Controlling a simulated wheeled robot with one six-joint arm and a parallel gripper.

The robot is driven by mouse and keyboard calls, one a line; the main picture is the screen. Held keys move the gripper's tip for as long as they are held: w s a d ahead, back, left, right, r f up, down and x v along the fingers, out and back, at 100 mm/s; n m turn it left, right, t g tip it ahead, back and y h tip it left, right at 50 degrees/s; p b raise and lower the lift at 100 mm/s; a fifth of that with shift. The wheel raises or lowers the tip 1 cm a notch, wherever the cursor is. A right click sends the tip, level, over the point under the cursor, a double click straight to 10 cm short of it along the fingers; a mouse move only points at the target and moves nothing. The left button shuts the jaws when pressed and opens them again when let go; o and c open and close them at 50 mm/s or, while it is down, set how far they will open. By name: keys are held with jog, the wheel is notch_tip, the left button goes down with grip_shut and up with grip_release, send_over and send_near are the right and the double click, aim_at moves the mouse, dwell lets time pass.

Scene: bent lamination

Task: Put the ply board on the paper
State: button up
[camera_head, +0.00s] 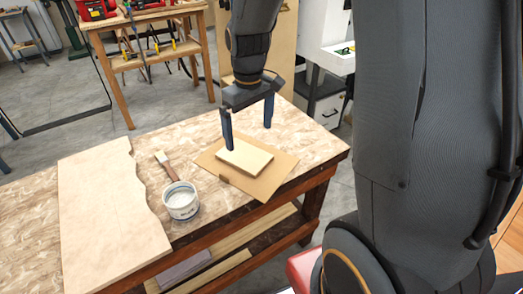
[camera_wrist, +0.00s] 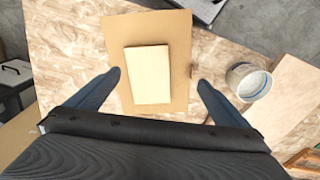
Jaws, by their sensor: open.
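The ply board (camera_head: 244,157) is a small pale rectangle lying flat on the brown paper (camera_head: 271,178). In the wrist view the ply board (camera_wrist: 148,75) lies inside the outline of the paper (camera_wrist: 117,36), with paper showing around it. My gripper (camera_head: 249,138) is over the board and paper, fingers spread wide and pointing down. In the wrist view my gripper (camera_wrist: 158,78) has one finger on each side of the board, with gaps between them and the board. It holds nothing.
A white pot (camera_head: 181,200) stands left of the paper, with a brush (camera_head: 166,166) beside it. A large wavy-edged board (camera_head: 105,205) lies further left on the workbench (camera_head: 318,150). A small brown block (camera_head: 224,179) is at the paper's near-left edge.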

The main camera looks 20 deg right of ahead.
jog(key=s+m+t, duration=0.1)
jog(key=s+m, duration=0.3)
jog(key=s, duration=0.8)
jog(key=shift+s+r, duration=0.2)
jog(key=shift+s, duration=0.1)
jog(key=shift+f, duration=0.3)
